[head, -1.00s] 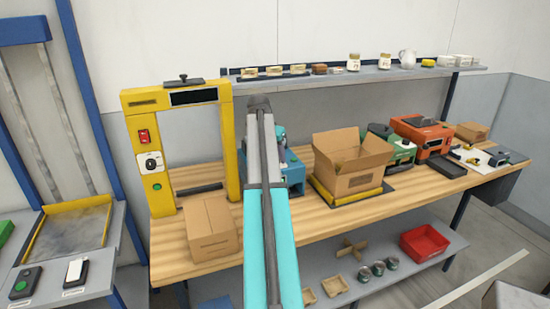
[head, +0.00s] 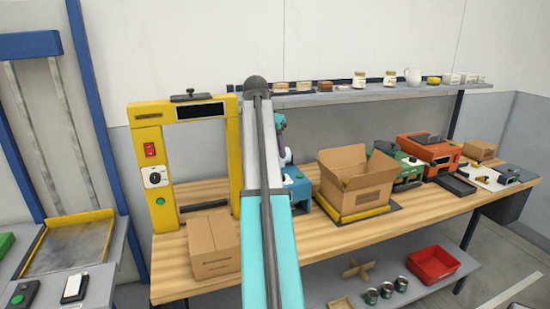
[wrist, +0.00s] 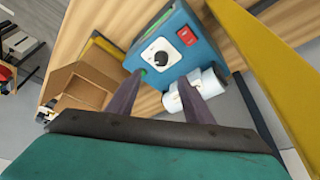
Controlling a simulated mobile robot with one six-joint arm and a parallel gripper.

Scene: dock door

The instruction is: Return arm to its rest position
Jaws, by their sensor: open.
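My arm rises through the middle of the head view, its teal link (head: 272,255) in front of the bench. In the wrist view my gripper (wrist: 158,82) is open, with two dark fingers apart and nothing held between them. Behind the fingers is a blue machine (wrist: 165,55) with a black-and-white dial, a red switch and a green button. A white roll (wrist: 205,90) is at its side, behind the right finger. In the head view the blue machine (head: 297,188) is partly hidden by my arm, and the gripper is mostly hidden there.
A yellow frame (head: 153,180) and a closed carton (head: 213,248) stand left of my arm on the wooden bench (head: 330,236). An open carton (head: 355,190) is to the right, with green (head: 408,172) and red (head: 430,150) machines beyond. A loaded shelf (head: 350,94) runs behind.

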